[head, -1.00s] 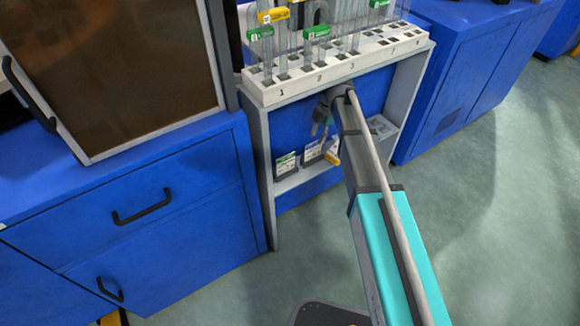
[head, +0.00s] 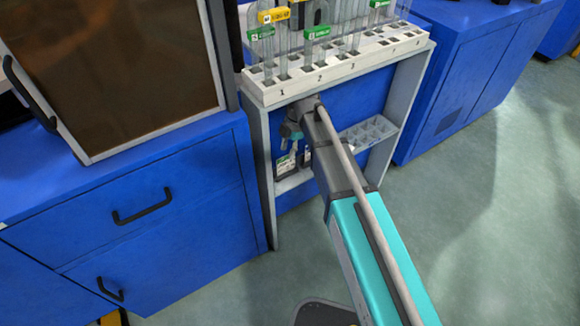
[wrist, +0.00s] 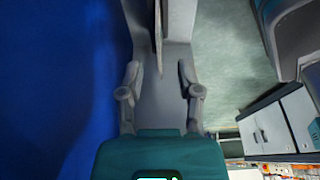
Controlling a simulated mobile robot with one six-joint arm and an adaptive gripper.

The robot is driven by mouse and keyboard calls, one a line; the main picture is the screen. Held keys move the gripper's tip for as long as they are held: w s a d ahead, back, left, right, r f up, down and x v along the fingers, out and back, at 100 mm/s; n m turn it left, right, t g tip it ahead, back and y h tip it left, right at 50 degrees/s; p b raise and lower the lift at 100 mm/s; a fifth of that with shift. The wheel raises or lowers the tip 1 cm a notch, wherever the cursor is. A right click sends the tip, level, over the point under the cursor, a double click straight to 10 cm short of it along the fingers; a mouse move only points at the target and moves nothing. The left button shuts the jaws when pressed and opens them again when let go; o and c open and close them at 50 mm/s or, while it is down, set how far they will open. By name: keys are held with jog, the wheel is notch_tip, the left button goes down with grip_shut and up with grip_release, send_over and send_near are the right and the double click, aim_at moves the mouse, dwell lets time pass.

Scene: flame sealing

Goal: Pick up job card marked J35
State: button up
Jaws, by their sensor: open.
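Job cards stand on the low shelf under the rack in the head view. The leftmost, a card with a green and white face (head: 286,164), shows below my gripper (head: 290,142); its marking is too small to read. Other cards to its right are mostly hidden by my arm. I cannot tell which is J35. In the wrist view my gripper (wrist: 158,78) is open, its two fingers apart. A thin upright edge (wrist: 159,38) lies ahead between the fingertips, perhaps a card seen edge-on; I cannot tell whether it touches them.
The white numbered rack (head: 335,68) with glass tubes and coloured tags overhangs the shelf. Grey side panels (head: 405,100) close its ends. A compartmented tray (head: 368,132) sits at the shelf's right. Blue cabinets (head: 130,190) flank the stand; the floor (head: 480,230) at right is clear.

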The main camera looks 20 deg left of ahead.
aim_at(285, 161)
jog(key=shift+f, duration=0.1)
dwell(0.3)
jog(key=shift+b+x, duration=2.45)
grip_shut()
